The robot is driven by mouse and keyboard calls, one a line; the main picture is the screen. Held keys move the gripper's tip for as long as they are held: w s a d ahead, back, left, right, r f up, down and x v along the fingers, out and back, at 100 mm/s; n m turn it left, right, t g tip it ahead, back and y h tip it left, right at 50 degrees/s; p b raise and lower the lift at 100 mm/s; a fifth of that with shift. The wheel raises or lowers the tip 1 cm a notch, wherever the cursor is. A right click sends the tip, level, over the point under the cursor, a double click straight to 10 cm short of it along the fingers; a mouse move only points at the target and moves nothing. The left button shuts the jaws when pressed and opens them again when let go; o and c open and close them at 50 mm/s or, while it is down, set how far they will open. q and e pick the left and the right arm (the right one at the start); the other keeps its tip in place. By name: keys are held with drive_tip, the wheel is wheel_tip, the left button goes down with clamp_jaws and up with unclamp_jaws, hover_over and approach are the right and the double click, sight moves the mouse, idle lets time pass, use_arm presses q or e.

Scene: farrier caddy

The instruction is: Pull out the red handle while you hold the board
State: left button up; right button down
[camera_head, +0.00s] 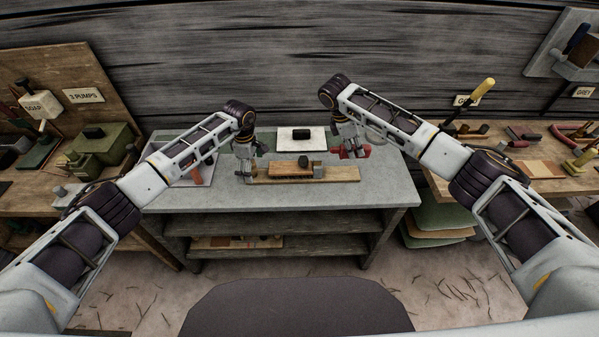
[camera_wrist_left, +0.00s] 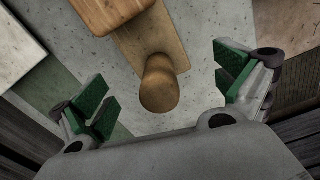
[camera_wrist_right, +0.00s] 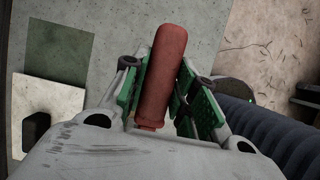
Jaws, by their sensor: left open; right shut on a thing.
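The board (camera_head: 340,174) lies flat on the grey bench top, with a thicker brown wooden block on it. In the left wrist view the board (camera_wrist_left: 165,45) ends in a rounded wooden knob (camera_wrist_left: 159,85). My left gripper (camera_head: 247,172) is open at the board's left end, its green-padded fingers (camera_wrist_left: 165,92) apart on either side of the knob and not touching it. My right gripper (camera_head: 348,152) is shut on the red handle (camera_wrist_right: 163,75), above the bench at the board's right end. The right wrist view shows no board touching the handle; its lower end is hidden.
A white mat (camera_head: 301,146) with a black item lies behind, and a pale tray (camera_head: 200,172) lies at the left. The bench's front strip (camera_head: 300,197) is clear. Side benches hold other tools.

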use_arm(q)
drive_tip(key=shift+r+p, duration=0.5)
drive_tip(key=shift+r, duration=1)
use_arm(e)
drive_tip(key=shift+r, duration=0.5)
idle(0.4)
use_arm(q)
drive_tip(key=shift+r, duration=0.15)
use_arm(e)
drive_tip(key=shift+r, duration=0.1)
use_arm(q)
drive_tip(key=shift+r+p, duration=1.75)
drive_tip(key=shift+r, duration=2.1)
use_arm(e)
drive_tip(key=shift+r, duration=1.7)
use_arm(q)
drive_tip(key=shift+s+f, duration=0.1)
use_arm(e)
drive_tip(key=shift+f, duration=0.1)
